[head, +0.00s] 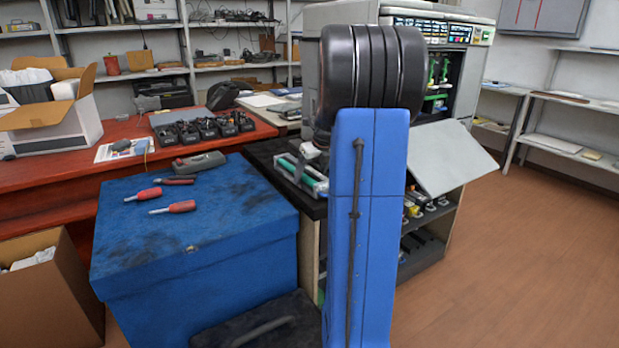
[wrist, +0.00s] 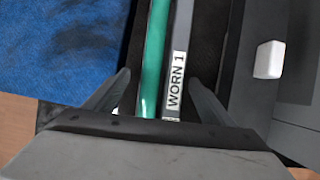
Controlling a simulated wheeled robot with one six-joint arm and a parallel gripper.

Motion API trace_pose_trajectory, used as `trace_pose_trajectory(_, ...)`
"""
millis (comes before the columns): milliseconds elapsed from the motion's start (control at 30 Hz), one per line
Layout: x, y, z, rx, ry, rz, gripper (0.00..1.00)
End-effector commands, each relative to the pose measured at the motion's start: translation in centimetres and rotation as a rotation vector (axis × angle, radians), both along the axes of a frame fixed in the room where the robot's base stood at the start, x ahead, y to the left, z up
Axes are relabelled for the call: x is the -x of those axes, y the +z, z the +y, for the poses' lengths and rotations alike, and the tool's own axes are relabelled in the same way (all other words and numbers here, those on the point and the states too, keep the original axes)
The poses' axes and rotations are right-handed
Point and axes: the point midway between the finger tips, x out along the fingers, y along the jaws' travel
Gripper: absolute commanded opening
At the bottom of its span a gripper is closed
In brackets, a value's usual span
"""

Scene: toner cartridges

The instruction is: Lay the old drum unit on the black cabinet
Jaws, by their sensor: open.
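The old drum unit, a long grey piece with a green roller and a "WORN 1" label (wrist: 175,85), runs between my fingers in the wrist view. In the head view a grey and green unit (head: 313,181), seemingly the same one, lies on the black cabinet (head: 262,150), partly hidden by my blue arm. The cabinet's dark top also shows in the wrist view (wrist: 208,40). My gripper (wrist: 160,82) is open, with one finger on each side of the unit. I cannot tell whether the fingers touch it. My arm hides most of the gripper in the head view.
A blue chest (head: 190,225) with red-handled tools stands left of the cabinet. A large printer (head: 455,75) with an open front and lowered grey panel (head: 450,158) is behind and to the right. A red bench (head: 55,185) is at the left. The floor at right is clear.

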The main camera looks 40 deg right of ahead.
Motion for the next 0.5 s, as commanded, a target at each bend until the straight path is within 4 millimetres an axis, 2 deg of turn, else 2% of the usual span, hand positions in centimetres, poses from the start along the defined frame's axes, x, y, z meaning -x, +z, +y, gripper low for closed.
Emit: trace_pose_trajectory(500, 4.3, 9.3, 0.7, 0.004, -0.003, -0.003, 0.76)
